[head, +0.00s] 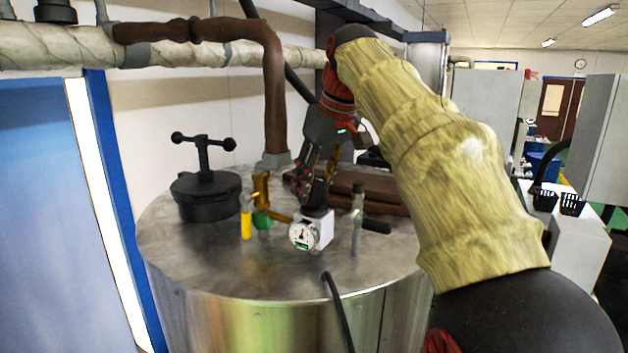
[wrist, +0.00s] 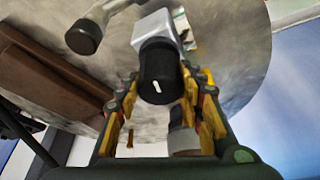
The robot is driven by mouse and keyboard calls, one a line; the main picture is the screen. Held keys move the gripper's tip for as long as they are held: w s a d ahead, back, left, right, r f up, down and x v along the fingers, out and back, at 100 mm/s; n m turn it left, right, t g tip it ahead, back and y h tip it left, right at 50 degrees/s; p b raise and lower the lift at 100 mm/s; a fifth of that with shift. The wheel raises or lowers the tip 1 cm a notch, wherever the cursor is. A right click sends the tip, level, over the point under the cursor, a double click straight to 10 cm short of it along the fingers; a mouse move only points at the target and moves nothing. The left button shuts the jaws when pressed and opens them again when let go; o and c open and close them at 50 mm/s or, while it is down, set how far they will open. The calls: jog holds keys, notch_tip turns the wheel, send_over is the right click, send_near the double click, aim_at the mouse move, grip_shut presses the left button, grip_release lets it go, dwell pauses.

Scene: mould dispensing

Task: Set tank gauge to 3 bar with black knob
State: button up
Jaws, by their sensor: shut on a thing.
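The round white tank gauge (head: 303,235) faces me on the front of a white regulator block (head: 322,228) on the tank top. Its dark needle is too small to read for certain. My gripper (head: 316,200) comes down from above with its fingers at the top of the block. They mostly hide the black knob in the head view. In the wrist view the black knob (wrist: 160,75), with a white mark on its end, sits between the fingers of my gripper (wrist: 162,92), which is shut on it. The white block (wrist: 157,24) shows behind the knob.
The steel tank top (head: 200,250) carries a black clamp lid (head: 203,190) at left, a yellow-handled valve (head: 246,222), a brass fitting (head: 261,188) and a grey valve with a black handle (head: 376,226). A brown pipe (head: 274,100) rises behind. Brown slabs (head: 375,190) lie at the back right.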

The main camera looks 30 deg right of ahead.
jog(key=n+y+p, duration=0.1)
jog(key=n, duration=0.1)
jog(key=n+y+p, duration=0.1)
jog(key=n+p, duration=0.1)
jog(key=n, duration=0.1)
jog(key=shift+g, duration=0.3)
dwell(0.4)
jog(key=o, duration=1.2)
jog(key=shift+c, duration=0.2)
jog(key=v, duration=0.7)
jog(key=shift+r, duration=0.25)
